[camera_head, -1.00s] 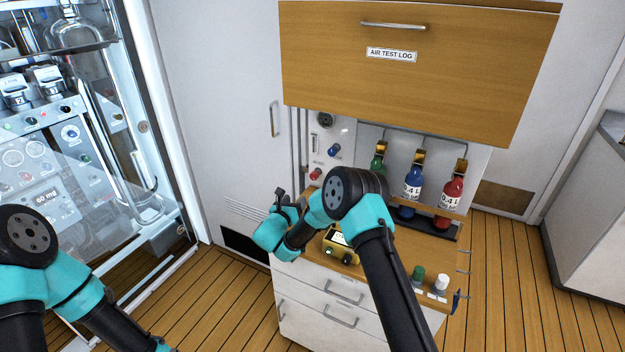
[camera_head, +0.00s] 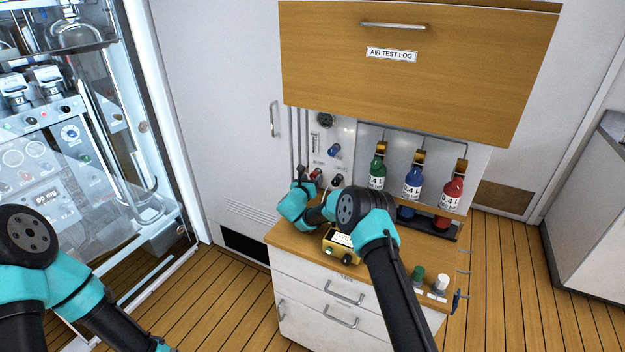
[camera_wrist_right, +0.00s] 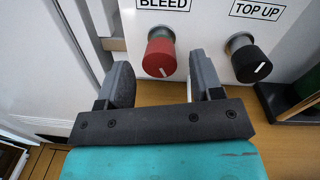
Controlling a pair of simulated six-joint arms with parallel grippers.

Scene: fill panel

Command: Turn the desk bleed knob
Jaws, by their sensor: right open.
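The bleed knob is the red knob (camera_wrist_right: 160,58) under the BLEED label in the right wrist view. It has a white pointer line near its lower part. In the head view the red knob (camera_head: 316,174) sits low on the white panel. My right gripper (camera_wrist_right: 162,75) is open, with its fingers on either side of and just short of the knob, not visibly touching it. In the head view the right gripper (camera_head: 308,182) is just below the knob. My left arm shows at the lower left, but its gripper is out of view.
A black TOP UP knob (camera_wrist_right: 248,60) stands right of the red one, close to the right finger. A blue knob (camera_head: 334,150) is above. Green, blue and red bottles (camera_head: 412,183) stand to the right. A yellow device (camera_head: 338,243) sits on the desk.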

